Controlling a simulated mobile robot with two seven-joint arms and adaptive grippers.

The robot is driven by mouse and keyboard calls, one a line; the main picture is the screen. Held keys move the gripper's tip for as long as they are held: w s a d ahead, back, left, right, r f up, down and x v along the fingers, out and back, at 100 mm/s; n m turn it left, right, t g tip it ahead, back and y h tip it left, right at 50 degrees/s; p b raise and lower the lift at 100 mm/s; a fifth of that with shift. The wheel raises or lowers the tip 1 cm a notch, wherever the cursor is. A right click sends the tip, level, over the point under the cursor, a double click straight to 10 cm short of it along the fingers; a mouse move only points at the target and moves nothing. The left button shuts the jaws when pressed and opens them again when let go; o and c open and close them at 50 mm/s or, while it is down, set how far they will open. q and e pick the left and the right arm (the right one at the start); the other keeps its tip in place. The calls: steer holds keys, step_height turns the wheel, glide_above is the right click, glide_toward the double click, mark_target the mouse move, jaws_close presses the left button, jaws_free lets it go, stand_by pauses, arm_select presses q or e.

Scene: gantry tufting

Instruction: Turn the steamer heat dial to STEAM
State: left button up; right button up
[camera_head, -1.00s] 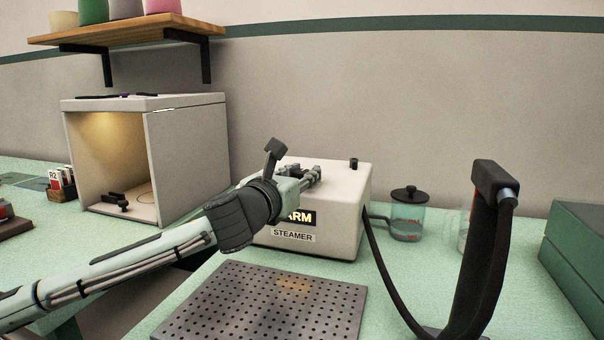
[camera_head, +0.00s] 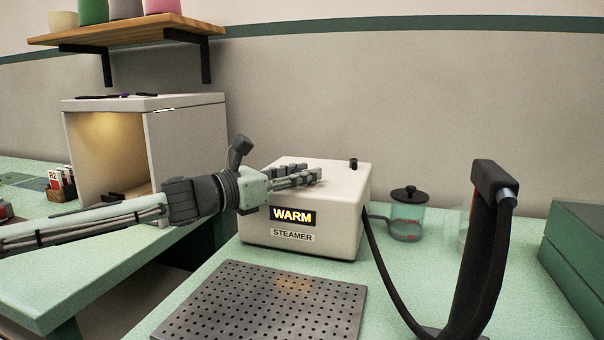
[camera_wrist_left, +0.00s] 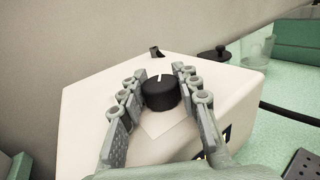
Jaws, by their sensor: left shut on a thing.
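The steamer (camera_head: 345,220) is a cream box on the green bench, with a lit display (camera_head: 293,216) reading WARM and a STEAMER label below it. Its dial (camera_wrist_left: 160,95) is a round black knob on the top face, with a white mark toward the top of the left wrist view. My left gripper (camera_head: 318,176) lies over the steamer's top, and its fingers also show in the left wrist view (camera_wrist_left: 158,72), shut on the dial from both sides. The fingers hide the dial in the head view. My right gripper is out of view.
A perforated dark plate (camera_head: 275,305) lies in front of the steamer. A lidded glass jar (camera_head: 407,218) and a tall black handle (camera_head: 480,250) stand to the right, with a black hose from the steamer. An open-fronted white cabinet (camera_head: 190,145) stands at the left.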

arm_select(q)
steer(key=o, duration=1.2)
steer(key=v, duration=1.2)
